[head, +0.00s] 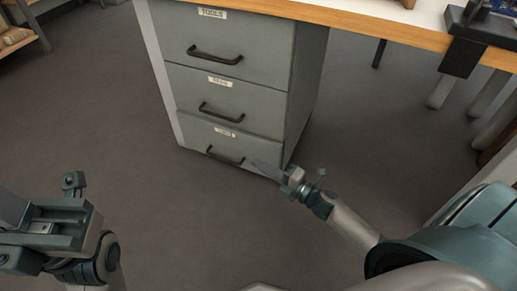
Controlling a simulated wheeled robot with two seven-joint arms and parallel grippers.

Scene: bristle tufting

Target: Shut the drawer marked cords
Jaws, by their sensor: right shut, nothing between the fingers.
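A grey cabinet under the bench has three drawers, each with a dark bar handle and a white label. The top label reads TOOLS. The bottom drawer (193,130) has a label too small to read for certain; it may be the cords one. Its front looks nearly in line with the others; I cannot tell whether a small gap remains. My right gripper (265,169) is shut and empty, its tips at the lower right of the bottom drawer front; contact is unclear. My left gripper (72,184) is at the lower left, well away from the cabinet; its jaws are unclear.
The wooden-edged bench top (350,22) runs above the cabinet, with a dark clamp-like fixture (464,57) at its right. A shelf (20,42) stands at the far left. The grey floor (170,210) before the cabinet is clear.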

